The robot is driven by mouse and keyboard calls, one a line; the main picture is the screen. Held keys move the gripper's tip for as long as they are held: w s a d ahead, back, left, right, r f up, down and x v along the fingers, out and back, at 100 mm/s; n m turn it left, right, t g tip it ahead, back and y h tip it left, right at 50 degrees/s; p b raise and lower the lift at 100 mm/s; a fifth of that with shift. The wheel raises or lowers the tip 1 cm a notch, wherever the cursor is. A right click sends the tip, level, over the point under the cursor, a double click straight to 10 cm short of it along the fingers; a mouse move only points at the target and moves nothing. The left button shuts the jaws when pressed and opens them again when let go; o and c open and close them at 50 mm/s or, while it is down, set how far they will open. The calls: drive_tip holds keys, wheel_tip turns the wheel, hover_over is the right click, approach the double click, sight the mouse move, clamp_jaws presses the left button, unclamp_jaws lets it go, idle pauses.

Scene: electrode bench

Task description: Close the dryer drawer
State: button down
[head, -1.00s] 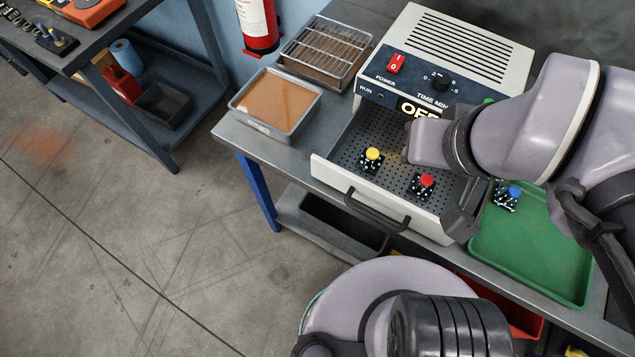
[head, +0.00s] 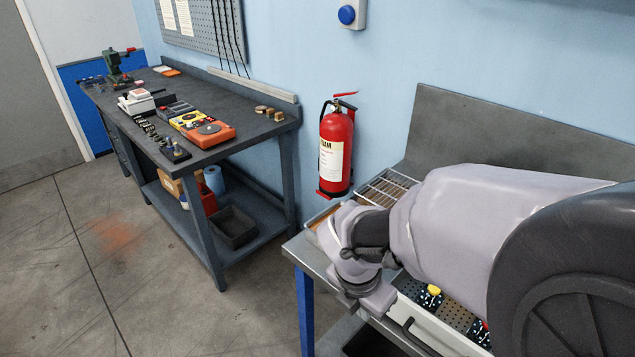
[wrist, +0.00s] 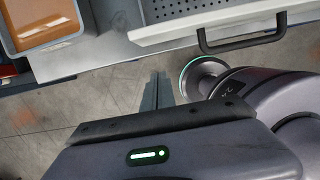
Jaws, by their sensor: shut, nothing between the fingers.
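The dryer drawer is open. In the head view its white front (head: 440,340) and dark handle (head: 412,332) show at the lower right, partly behind my arm. A yellow-topped piece (head: 433,291) and part of a red-topped piece stand on its perforated floor. My arm hides the dryer body. In the wrist view the drawer front (wrist: 225,24) and handle (wrist: 243,45) are at the upper right. My gripper (wrist: 157,88) is shut and empty, with bare floor behind it in the picture, left of the handle and apart from it. The fingertips are hidden in the head view.
A metal tray of brown material (wrist: 42,22) sits on the bench to the left of the drawer. A red extinguisher (head: 335,150) hangs on the wall behind. Another workbench (head: 215,150) stands at the left, with open floor in front.

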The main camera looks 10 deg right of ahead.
drive_tip(key=w+d, duration=0.1)
drive_tip(key=d+f+b, duration=0.1)
drive_tip(key=w+d, duration=0.1)
drive_tip(key=shift+w+d+f, duration=0.25)
drive_tip(key=shift+w, duration=0.1)
drive_tip(key=shift+d, duration=0.1)
drive_tip(key=shift+w+d+r, duration=0.1)
drive_tip(key=shift+w+d, duration=0.1)
drive_tip(key=w+d+p, duration=0.3)
drive_tip(key=d+p, duration=0.1)
drive_tip(key=w+d+p, duration=0.3)
drive_tip(key=d+p, duration=0.1)
drive_tip(key=w+d+p, duration=0.4)
drive_tip(key=d, duration=0.1)
drive_tip(key=shift+r+p, duration=0.1)
drive_tip(key=shift+p, duration=0.3)
drive_tip(key=shift+w+d+p, duration=0.55)
drive_tip(key=shift+w, duration=0.15)
